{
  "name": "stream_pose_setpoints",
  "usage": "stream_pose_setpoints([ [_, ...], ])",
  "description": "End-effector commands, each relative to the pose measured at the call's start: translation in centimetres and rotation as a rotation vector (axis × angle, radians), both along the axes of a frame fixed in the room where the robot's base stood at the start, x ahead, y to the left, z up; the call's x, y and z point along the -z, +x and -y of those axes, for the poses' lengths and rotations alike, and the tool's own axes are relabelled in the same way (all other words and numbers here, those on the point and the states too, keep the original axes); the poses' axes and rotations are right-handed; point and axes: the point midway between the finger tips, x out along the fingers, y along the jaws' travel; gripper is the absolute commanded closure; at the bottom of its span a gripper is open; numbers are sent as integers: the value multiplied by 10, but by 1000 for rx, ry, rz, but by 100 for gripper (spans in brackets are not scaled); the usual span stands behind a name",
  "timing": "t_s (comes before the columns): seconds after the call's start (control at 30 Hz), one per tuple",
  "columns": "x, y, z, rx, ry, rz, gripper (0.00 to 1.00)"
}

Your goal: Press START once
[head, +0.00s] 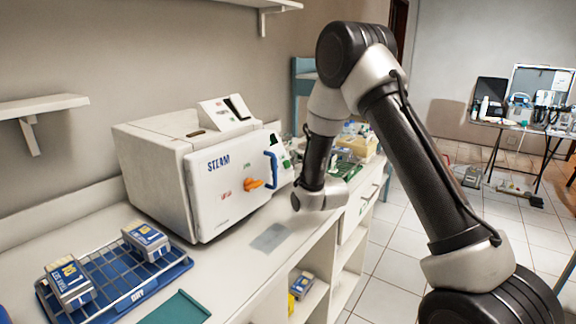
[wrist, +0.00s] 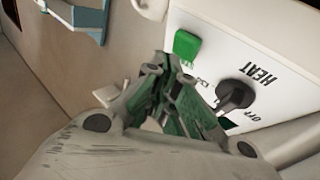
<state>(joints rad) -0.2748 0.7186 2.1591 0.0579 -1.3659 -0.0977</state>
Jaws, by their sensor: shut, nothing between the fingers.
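A black dial (wrist: 236,95) marked HEAT and OFF is beside the button. My gripper (wrist: 166,62) is shut and empty, its fingertips close beside the green button. I cannot tell whether they touch it. In the head view the fingers are hidden.
A blue wire rack (head: 125,285) with two boxed packs is at the left front of the counter. A teal mat (head: 178,308) lies near the edge. Several items crowd the counter's far end behind my arm. Wall shelves (head: 45,105) are above.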

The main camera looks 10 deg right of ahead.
Motion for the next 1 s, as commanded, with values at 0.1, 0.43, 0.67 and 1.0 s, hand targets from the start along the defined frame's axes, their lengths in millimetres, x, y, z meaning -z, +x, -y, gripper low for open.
stream_pose_setpoints([
  [0.1, 1, 1, -1, 0, 0, 0, 100],
  [0.43, 4, 5, -5, 0, 0, 1, 100],
  [0.67, 4, 5, -5, 0, 0, 0, 100],
  [1.0, 6, 7, -8, 0, 0, 0, 100],
])
